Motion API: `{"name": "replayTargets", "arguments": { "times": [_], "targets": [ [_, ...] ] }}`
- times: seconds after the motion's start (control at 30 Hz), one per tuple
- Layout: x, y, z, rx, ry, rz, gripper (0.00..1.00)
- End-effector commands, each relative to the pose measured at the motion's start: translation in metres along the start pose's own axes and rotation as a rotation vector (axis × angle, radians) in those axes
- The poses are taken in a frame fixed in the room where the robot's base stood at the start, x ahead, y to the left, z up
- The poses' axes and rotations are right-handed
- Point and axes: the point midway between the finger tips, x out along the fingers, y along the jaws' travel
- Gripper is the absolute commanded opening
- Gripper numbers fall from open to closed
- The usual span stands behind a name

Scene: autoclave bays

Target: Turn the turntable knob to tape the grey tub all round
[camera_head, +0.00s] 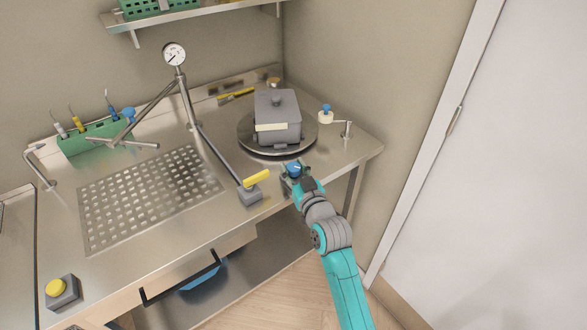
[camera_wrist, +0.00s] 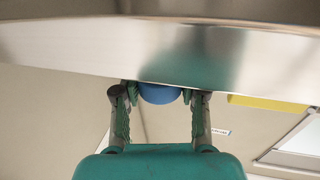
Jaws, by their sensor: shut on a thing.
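The grey tub (camera_head: 283,107) with its lid sits on the round dark turntable (camera_head: 246,140) at the back right of the steel bench. A cream strip of tape (camera_head: 271,127) shows on the tub's near side; its far sides are hidden. The blue turntable knob (camera_head: 293,168) is at the bench's front edge, below the turntable. My gripper (camera_head: 292,176) is shut on this knob. In the wrist view the blue knob (camera_wrist: 160,94) sits between the two fingertips of my gripper (camera_wrist: 160,97), under the steel edge.
A cream roll with a blue top (camera_head: 326,112) stands right of the turntable, beside a small metal post (camera_head: 347,130). A yellow-handled lever (camera_head: 256,180) stands left of my gripper. A perforated plate (camera_head: 150,195) and a yellow button (camera_head: 58,289) are further left.

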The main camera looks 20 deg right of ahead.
Motion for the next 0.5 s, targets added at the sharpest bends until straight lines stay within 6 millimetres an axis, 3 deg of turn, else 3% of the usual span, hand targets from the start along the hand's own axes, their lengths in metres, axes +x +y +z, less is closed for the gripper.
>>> {"name": "replayTargets", "arguments": {
  "times": [0.5],
  "targets": [
    [0.0006,0.0025,-0.0004,0.002,0.000,-0.210,0.07]
  ]
}}
